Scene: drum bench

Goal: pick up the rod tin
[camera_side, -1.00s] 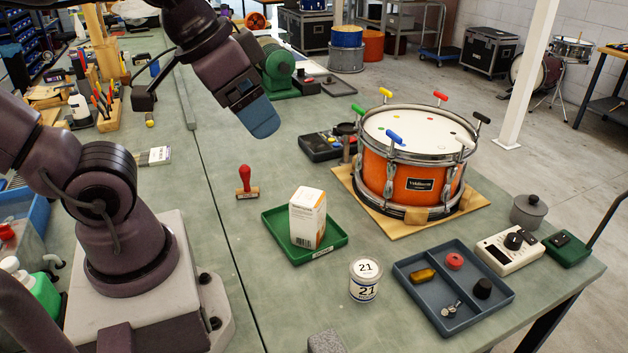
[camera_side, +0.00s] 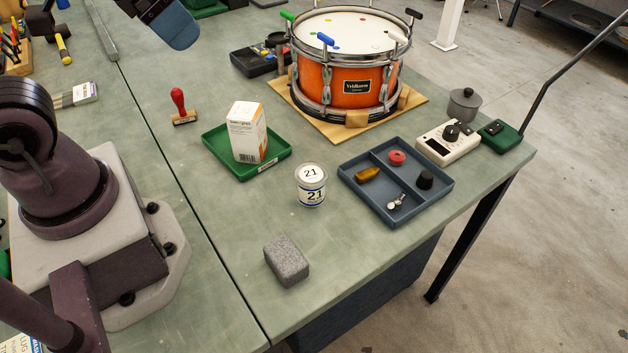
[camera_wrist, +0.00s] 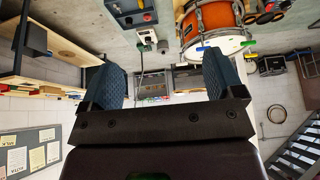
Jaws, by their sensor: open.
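The rod tin (camera_side: 311,185) is a small white and silver cylinder labelled 21. It stands upright on the green bench in the side view, between the green tray and the blue-grey tray. My gripper (camera_side: 178,28) is at the top left of the side view, partly cut off by the frame edge, well away from the tin and above the bench. In the wrist view my gripper (camera_wrist: 162,85) shows two blue pads spread apart with nothing between them. I do not see the tin in the wrist view.
A white box (camera_side: 247,132) stands in the green tray (camera_side: 275,153). The divided tray (camera_side: 378,207) holds small parts right of the tin. A grey block (camera_side: 287,261) lies in front. The orange drum (camera_side: 346,80) stands behind. A red-handled stamp (camera_side: 179,105) stands at left.

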